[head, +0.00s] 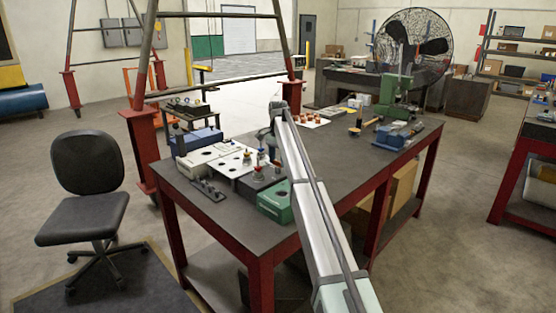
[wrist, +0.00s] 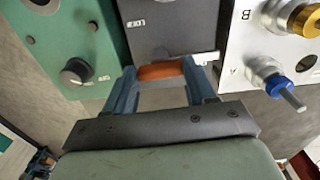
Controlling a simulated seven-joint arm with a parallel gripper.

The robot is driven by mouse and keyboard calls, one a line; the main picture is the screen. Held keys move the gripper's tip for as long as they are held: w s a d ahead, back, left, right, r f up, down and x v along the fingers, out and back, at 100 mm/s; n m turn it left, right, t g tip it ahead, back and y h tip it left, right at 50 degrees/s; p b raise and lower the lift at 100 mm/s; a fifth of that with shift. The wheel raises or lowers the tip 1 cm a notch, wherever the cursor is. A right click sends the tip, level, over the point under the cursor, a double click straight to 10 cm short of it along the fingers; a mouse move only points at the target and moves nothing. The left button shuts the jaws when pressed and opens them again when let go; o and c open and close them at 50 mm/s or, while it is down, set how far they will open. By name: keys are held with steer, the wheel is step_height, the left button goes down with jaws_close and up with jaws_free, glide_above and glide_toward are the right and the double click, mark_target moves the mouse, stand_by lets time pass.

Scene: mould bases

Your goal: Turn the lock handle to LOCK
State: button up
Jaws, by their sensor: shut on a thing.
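The lock handle (wrist: 161,71) is an orange-brown grip lying crosswise in the wrist view, over a dark grey base (wrist: 168,35). My gripper (wrist: 163,82) has its two blue fingers at the ends of the grip and is shut on it. A LOCK label (wrist: 136,23) shows upside down on the base, beyond the handle. A second pale label (wrist: 205,57) is partly hidden by the right finger. The handle's pivot is hidden. In the head view the dark base (head: 259,184) stands on the bench, and the handle is too small to make out.
A green box (wrist: 62,45) with a black knob (wrist: 75,72) adjoins on the left. A white plate (wrist: 240,40) marked B, with gold and blue fittings, is on the right. The dark bench (head: 325,178) has free room in its middle; a green press (head: 393,98) stands farther back.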

steer(key=n, duration=0.4)
steer(key=shift+n, duration=0.4)
steer(key=n, duration=0.8)
steer(key=shift+n, duration=2.2)
steer(key=o, duration=1)
steer(key=shift+o, duration=0.2)
